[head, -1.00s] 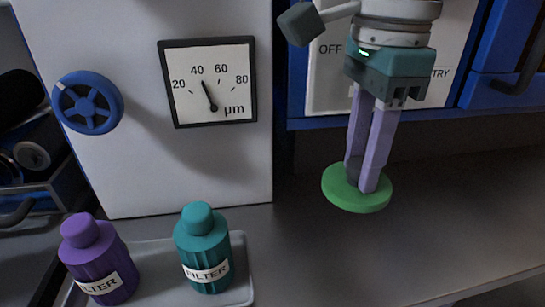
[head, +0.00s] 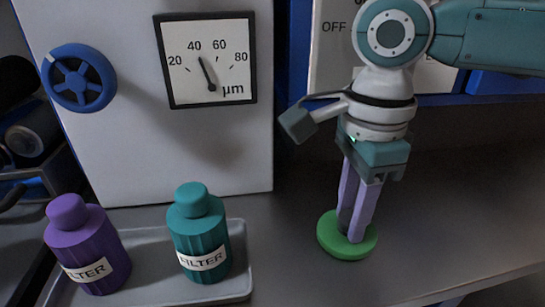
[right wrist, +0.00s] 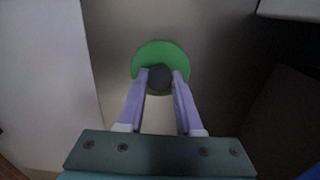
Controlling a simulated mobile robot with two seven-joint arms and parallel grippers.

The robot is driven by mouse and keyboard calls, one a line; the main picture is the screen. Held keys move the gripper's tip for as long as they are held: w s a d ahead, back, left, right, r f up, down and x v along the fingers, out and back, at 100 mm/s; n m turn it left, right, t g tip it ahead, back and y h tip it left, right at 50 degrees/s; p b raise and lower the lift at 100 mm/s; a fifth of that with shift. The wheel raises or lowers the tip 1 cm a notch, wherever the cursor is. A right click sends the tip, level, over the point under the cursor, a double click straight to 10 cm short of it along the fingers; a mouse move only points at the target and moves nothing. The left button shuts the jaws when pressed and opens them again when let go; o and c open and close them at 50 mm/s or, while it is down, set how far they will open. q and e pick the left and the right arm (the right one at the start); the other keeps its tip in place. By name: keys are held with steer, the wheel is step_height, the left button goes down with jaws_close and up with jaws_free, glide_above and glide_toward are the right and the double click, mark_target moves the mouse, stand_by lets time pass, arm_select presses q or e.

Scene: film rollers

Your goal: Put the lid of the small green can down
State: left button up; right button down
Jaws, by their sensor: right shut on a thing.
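A round green lid (head: 330,240) is at the tips of my right gripper (head: 352,236) in the head view. The gripper's purple fingers point down and are shut on the lid's dark knob. The lid lies about level, at or just above the grey counter; I cannot tell whether it touches. In the right wrist view the green lid (right wrist: 160,50) and its dark round knob (right wrist: 160,77) show between the fingertips of my right gripper (right wrist: 161,79). The small green can is not in view. My left gripper is not in view.
A purple filter bottle (head: 87,245) and a teal filter bottle (head: 198,238) stand on a grey tray (head: 240,262) at the left. Behind them is a white machine panel with a gauge (head: 207,61) and a blue handwheel (head: 78,78). The counter (head: 450,210) right of the lid is clear.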

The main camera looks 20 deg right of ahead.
mark_target(349, 217)
steer(key=c, duration=0.6)
jaws_free()
step_height(349, 217, up, 12)
steer(key=p, duration=0.3)
steer(key=s+a+f+n, duration=0.1)
steer(key=a+f+n, duration=0.1)
steer(key=a+n, duration=0.1)
steer(key=s+a+f+n+y, duration=0.1)
steer(key=s+a+f+n, duration=0.1)
steer(key=a+n, duration=0.1)
steer(key=s+a+f+n+t+y, duration=0.1)
steer(key=a+f+n, duration=0.1)
steer(key=a+n, duration=0.1)
steer(key=shift+s+f+n, duration=0.25)
steer(key=shift+n, duration=0.35)
steer(key=s+d+f+n+t, duration=0.1)
steer(key=s+d+n, duration=0.1)
steer(key=s+n, duration=0.1)
steer(key=s+d+f+n+h, duration=0.1)
steer(key=s+d+n, duration=0.1)
steer(key=s+n, duration=0.2)
steer(key=s+d+f+n+t, duration=0.1)
steer(key=s+f+n, duration=0.1)
steer(key=s+n, duration=0.2)
steer(key=shift+s+d+n+t+h, duration=0.3)
steer(key=shift+d+n+h, duration=0.1)
steer(key=shift+n, duration=0.3)
